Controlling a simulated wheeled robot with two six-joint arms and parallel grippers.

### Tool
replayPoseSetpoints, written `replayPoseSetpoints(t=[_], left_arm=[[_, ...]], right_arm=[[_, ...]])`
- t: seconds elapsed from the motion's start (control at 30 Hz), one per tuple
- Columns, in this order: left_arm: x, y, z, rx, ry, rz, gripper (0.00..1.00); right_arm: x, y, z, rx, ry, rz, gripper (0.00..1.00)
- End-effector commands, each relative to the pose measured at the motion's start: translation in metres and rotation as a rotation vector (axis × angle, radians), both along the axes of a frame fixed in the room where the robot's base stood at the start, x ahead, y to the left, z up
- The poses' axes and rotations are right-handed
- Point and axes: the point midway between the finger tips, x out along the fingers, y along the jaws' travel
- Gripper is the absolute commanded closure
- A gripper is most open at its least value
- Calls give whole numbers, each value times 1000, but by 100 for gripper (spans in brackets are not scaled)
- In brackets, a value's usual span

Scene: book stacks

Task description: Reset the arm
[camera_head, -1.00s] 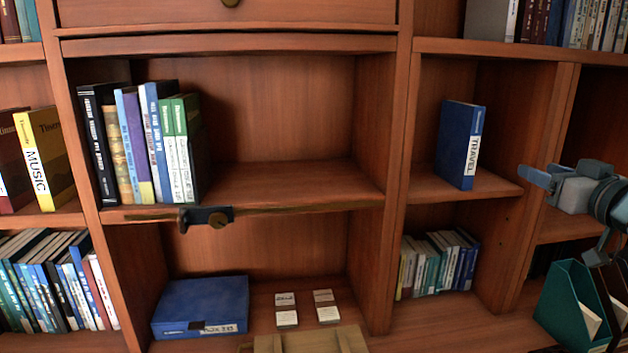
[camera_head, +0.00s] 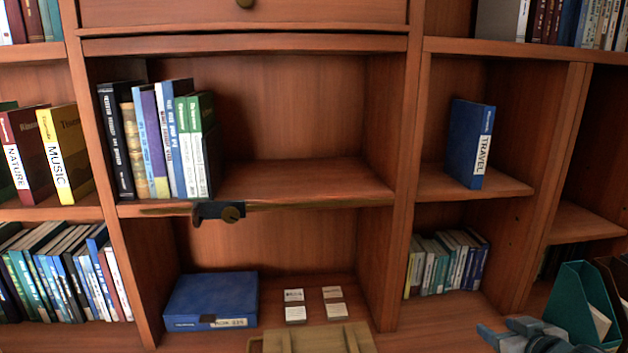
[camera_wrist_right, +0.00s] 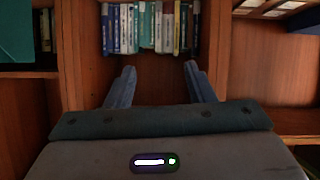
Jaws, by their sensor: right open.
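My right gripper (camera_head: 500,338) is low at the bottom right of the head view, left of a teal file holder. In the right wrist view its two fingers (camera_wrist_right: 158,88) stand wide apart with nothing between them. Beyond the fingers there is a row of books (camera_wrist_right: 150,28) on a shelf, apart from the gripper. My left gripper does not show in either view.
A blue TRAVEL book (camera_head: 469,143) stands alone on the right shelf. Several books (camera_head: 165,140) fill the left of the middle shelf. A blue box (camera_head: 211,297) and small cards (camera_head: 294,304) lie below. A teal file holder (camera_head: 578,300) stands at the lower right.

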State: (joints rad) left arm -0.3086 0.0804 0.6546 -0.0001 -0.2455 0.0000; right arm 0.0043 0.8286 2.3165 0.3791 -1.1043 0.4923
Motion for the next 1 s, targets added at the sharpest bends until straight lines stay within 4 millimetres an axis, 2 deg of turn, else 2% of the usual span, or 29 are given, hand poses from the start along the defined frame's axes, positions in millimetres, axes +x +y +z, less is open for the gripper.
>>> replayPoseSetpoints(t=[0.03,0.1,0.2,0.3,0.4,0.5,0.8,1.0], left_arm=[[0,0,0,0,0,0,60],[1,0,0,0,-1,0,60],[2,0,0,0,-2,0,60],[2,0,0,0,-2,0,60],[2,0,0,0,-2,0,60],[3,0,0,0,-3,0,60],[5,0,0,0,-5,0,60],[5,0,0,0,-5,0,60]], right_arm=[[-18,12,-35,4,68,-5,51],[-43,24,-73,-10,152,-13,51],[-85,41,-122,-27,280,-27,51],[-128,57,-159,-40,402,-36,51],[-165,69,-184,-47,502,-43,51],[-196,80,-201,-51,585,-48,51],[-275,105,-231,-46,799,-57,51],[-255,98,-287,-51,811,-62,51]])
